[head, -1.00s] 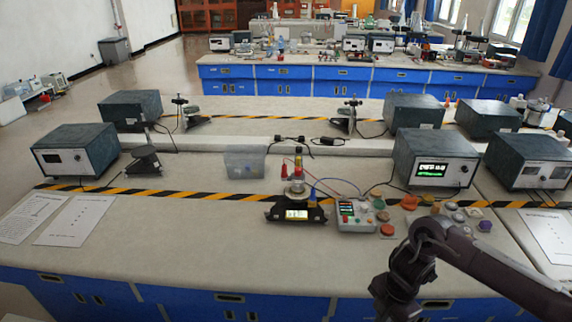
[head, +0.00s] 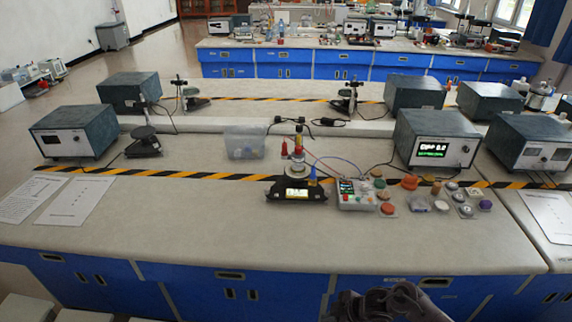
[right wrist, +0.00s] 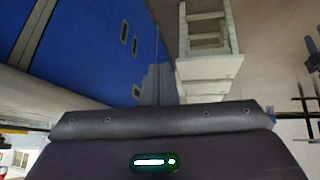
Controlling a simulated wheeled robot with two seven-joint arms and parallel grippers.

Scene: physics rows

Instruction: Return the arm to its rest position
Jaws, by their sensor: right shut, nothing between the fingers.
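My right arm and gripper (head: 378,304) show as a dark shape at the bottom edge of the head view, in front of the blue bench front and below the worktop edge. Most of the arm is cut off by the frame. In the right wrist view the dark gripper body (right wrist: 160,121) fills the lower part. The gripper is shut and empty. My left gripper is in neither view.
The bench worktop (head: 200,225) has a wide clear front strip. A black device with a lit display (head: 297,193), a grey control box (head: 356,196) and several coloured knobs stand mid-bench. The right wrist view shows blue cabinets (right wrist: 85,45) and a pale stool (right wrist: 208,68).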

